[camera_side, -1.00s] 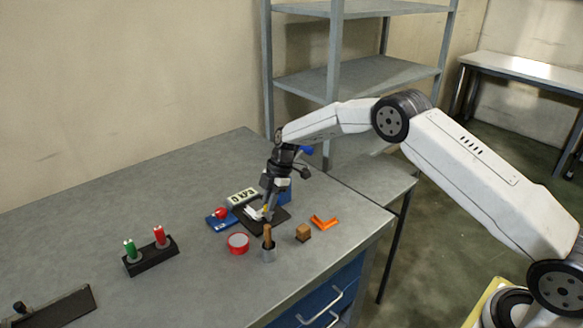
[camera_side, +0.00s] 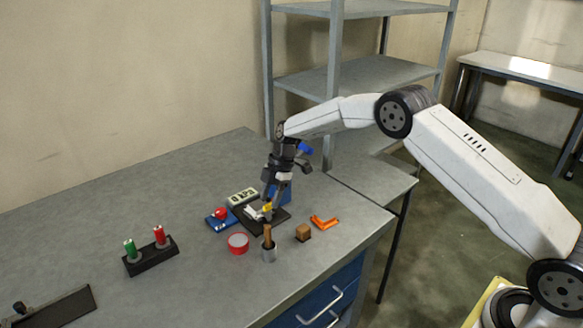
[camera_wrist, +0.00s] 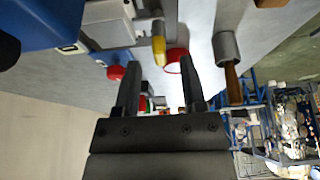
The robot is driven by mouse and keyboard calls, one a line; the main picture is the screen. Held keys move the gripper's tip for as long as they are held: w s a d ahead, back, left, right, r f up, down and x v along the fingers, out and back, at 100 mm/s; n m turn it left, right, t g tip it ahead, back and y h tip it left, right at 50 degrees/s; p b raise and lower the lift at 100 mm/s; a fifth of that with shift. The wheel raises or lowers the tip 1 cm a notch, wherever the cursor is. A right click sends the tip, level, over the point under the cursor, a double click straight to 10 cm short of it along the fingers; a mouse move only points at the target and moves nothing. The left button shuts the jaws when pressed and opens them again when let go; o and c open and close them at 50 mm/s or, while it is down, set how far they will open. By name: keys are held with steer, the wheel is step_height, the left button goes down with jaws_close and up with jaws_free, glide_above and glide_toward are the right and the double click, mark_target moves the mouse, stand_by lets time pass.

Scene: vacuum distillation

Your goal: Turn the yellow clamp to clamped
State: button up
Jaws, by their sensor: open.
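The yellow clamp (camera_side: 267,207) is a small yellow piece at the white and grey fitting on a black base plate (camera_side: 281,217). In the wrist view the clamp (camera_wrist: 159,48) hangs into the picture at top centre. My gripper (camera_side: 272,195) points down just above the clamp, with its fingers apart. In the wrist view the gripper (camera_wrist: 159,66) is open, and the clamp's yellow tip appears between and just beyond the two fingertips. Nothing is held. Whether a finger touches the clamp, I cannot tell. The fingers partly hide the fitting in the side view.
Close around are a blue box with a red knob (camera_side: 220,213), a display (camera_side: 243,196), a red ring (camera_side: 238,243), a grey cup (camera_side: 268,254) with a wooden handle, a wooden block (camera_side: 303,232) and an orange angle piece (camera_side: 325,222). The table's left back is clear.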

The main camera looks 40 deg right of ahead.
steer(key=v, duration=0.6)
steer(key=shift+d, duration=0.1)
steer(key=shift+r, duration=0.1)
steer(key=s+r+m+t+h, duration=0.1)
steer(key=s+m+h, duration=0.1)
steer(key=s+m, duration=0.7)
steer(key=s+d+r+m+t+h, duration=0.1)
steer(key=s+m, duration=0.8)
steer(key=s, duration=1.3)
steer(key=shift+s+d+t+h, duration=0.3)
steer(key=shift+s+h, duration=0.05)
steer(key=shift+h, duration=0.35)
